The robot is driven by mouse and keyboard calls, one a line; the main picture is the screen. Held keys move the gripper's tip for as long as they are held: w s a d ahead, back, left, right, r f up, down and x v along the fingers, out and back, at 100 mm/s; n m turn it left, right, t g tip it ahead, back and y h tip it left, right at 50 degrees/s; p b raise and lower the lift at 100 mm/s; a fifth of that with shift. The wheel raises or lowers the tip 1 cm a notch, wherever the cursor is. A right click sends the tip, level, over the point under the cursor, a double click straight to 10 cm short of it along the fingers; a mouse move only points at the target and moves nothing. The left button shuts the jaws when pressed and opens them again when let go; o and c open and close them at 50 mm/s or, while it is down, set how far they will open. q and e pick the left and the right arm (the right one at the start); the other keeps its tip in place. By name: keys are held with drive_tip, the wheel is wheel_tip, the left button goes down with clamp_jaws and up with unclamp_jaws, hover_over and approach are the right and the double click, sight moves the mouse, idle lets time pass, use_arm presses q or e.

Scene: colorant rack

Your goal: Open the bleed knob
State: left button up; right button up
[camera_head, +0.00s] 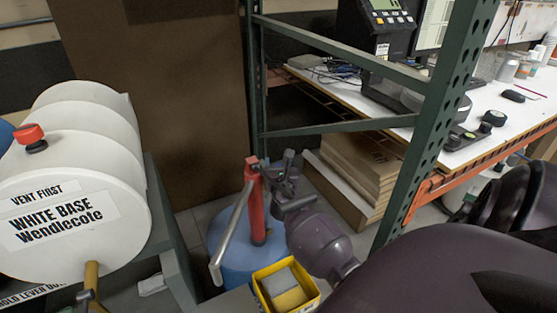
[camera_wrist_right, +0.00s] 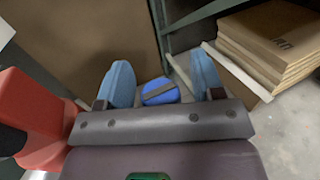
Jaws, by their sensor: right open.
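The red bleed knob (camera_head: 28,134) sits on a black stem on top of the white drum (camera_head: 75,225) labelled "WHITE BASE" and "VENT FIRST", at the left of the head view. My right gripper (camera_head: 280,168) is far to the right of it, partly hidden, close to a red hand pump (camera_head: 255,205) with a metal lever. In the right wrist view my gripper (camera_wrist_right: 162,82) is open, with two blue-padded fingers apart and nothing held between them. The knob cannot be made out in the wrist view. My left gripper is not in view.
A yellow bin (camera_head: 261,296) and a blue container (camera_head: 225,262) stand low in the middle. A green rack upright (camera_head: 432,125) stands before the white workbench (camera_head: 480,155). Cardboard (camera_head: 350,175) is stacked beneath. A red part (camera_wrist_right: 35,120) is close at the wrist view's left.

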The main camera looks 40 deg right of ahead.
drive_tip(key=shift+w+d, duration=0.15)
drive_tip(key=c, duration=0.9)
